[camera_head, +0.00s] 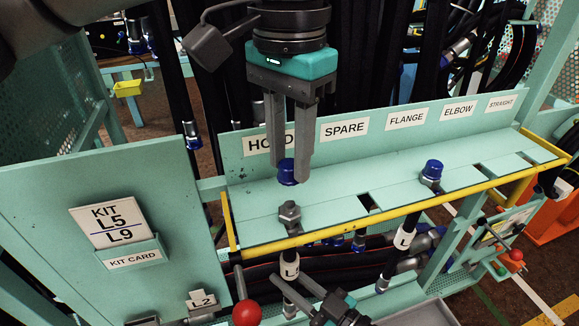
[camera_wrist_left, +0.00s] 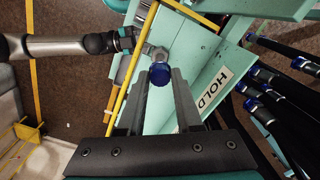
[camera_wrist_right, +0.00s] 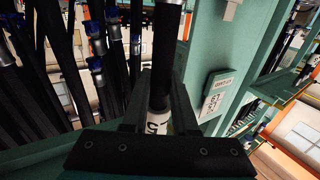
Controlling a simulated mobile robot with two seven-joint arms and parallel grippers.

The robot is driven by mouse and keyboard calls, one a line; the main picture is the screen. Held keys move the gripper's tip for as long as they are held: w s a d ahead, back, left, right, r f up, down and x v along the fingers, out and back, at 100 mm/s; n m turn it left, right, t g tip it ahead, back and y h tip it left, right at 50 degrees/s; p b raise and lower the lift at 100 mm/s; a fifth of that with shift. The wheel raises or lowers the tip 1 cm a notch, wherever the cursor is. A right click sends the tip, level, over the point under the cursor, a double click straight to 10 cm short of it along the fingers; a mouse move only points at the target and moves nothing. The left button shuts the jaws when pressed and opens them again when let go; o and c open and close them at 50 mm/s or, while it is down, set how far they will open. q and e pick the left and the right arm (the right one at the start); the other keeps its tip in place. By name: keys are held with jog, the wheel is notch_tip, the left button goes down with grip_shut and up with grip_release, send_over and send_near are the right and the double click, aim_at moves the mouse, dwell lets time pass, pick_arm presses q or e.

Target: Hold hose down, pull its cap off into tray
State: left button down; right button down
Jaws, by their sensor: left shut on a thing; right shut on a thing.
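My left gripper (camera_head: 288,160) comes down from the top, its fingers shut on a blue cap (camera_head: 288,173). The cap also shows between the fingertips in the left wrist view (camera_wrist_left: 160,73). Below it, a bare metal fitting (camera_head: 289,214) stands at the shelf's yellow front edge, with a visible gap to the cap in the head view. Its black hose carries a white label (camera_head: 289,267). My right gripper (camera_head: 288,282) is shut around this hose below the shelf; hose and label show between its fingers in the right wrist view (camera_wrist_right: 158,110).
A second blue-capped hose end (camera_head: 432,171) stands farther right in the shelf. The sign board (camera_head: 345,129) rises behind the shelf. A red ball knob (camera_head: 247,313) is left of my right gripper. A grey mesh tray (camera_head: 420,313) shows at the bottom edge.

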jog(key=c, duration=0.6)
grip_release()
